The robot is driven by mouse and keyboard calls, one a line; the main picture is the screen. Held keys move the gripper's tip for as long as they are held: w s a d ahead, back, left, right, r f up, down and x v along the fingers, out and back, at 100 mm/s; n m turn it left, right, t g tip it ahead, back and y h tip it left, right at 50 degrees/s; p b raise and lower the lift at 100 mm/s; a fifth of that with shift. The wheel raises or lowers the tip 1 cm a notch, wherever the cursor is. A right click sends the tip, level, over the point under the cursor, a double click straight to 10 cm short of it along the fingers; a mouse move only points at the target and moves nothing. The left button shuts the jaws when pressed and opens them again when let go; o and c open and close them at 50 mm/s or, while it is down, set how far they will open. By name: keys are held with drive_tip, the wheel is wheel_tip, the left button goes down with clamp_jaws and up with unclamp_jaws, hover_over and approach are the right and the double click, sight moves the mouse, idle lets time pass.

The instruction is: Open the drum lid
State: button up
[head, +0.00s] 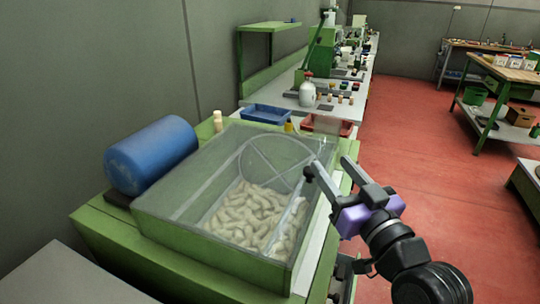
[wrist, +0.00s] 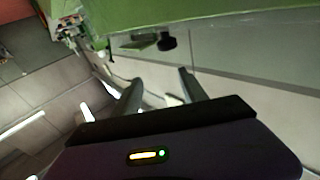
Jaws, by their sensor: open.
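The drum lid (head: 205,160) is a clear, see-through cover lying closed over a green-walled box (head: 205,248). Pale corks (head: 250,212) lie heaped inside, and a round drum end (head: 278,160) shows through the lid. My gripper (head: 329,167) is at the box's right side, fingers apart with nothing between them. In the wrist view, its two fingers (wrist: 160,88) are spread. A small dark knob (wrist: 167,41) stands beyond the fingertips, apart from them, near a green edge. I cannot tell whether the fingers touch the lid.
A blue cylinder (head: 152,154) lies left of the box. Behind it are a blue tray (head: 266,114), a red tray (head: 325,124) and a white bottle (head: 307,92) on the long bench. Open red floor (head: 440,185) lies to the right.

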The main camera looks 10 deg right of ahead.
sight(304, 163)
drive_tip(key=a+f, duration=0.1)
drive_tip(key=w+a+f+n+g+y, duration=0.1)
drive_tip(key=f, duration=0.1)
drive_tip(key=w, duration=0.2)
drive_tip(key=w+a, duration=0.1)
drive_tip(key=w, duration=0.4)
drive_tip(key=shift+w+a+p, duration=0.15)
drive_tip(key=shift+p, duration=0.15)
clamp_jaws()
idle(1.1)
